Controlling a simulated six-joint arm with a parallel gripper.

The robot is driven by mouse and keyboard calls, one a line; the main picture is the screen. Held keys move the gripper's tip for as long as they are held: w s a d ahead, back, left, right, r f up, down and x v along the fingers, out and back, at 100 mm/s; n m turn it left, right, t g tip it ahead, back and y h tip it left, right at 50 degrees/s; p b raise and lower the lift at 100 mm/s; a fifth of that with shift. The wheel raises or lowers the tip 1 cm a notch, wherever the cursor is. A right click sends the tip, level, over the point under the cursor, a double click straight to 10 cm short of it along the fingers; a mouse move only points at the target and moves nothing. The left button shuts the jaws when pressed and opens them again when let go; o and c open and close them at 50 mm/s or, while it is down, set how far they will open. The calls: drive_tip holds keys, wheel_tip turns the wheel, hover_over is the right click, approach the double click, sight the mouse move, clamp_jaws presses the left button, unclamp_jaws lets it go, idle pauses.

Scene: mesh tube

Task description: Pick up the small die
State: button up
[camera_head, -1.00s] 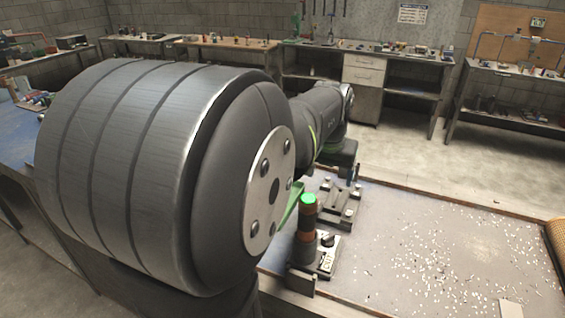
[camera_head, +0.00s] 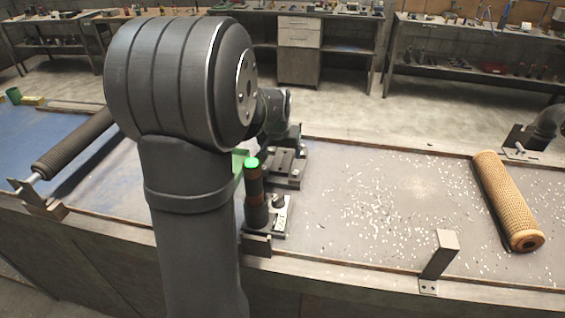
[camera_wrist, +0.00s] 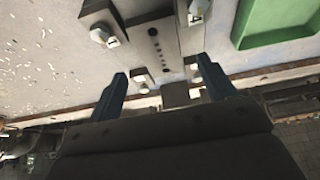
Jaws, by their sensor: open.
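My gripper (camera_wrist: 160,68) shows in the wrist view with its two dark blue fingers spread apart and nothing held between them. A grey metal plate with a row of dark holes (camera_wrist: 155,46) lies beyond the fingertips. Bolted clamp pieces stand beside it. A small brownish-grey block (camera_wrist: 175,94) shows in the gap between the fingers. I cannot tell whether this block, or any other piece here, is the small die. In the head view my arm covers the gripper and part of the bench.
A green tray (camera_wrist: 275,22) lies right of the plate in the wrist view. In the head view, a dark post with a green-lit top (camera_head: 254,190) stands by clamp blocks (camera_head: 285,165). A tan mesh tube (camera_head: 505,205) lies right. White chips litter the bench between.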

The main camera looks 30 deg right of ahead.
sight(283, 160)
drive_tip(key=shift+x, duration=2.35)
drive_tip(key=c, duration=1.3)
drive_tip(key=shift+c, duration=1)
drive_tip(key=shift+r, duration=0.1)
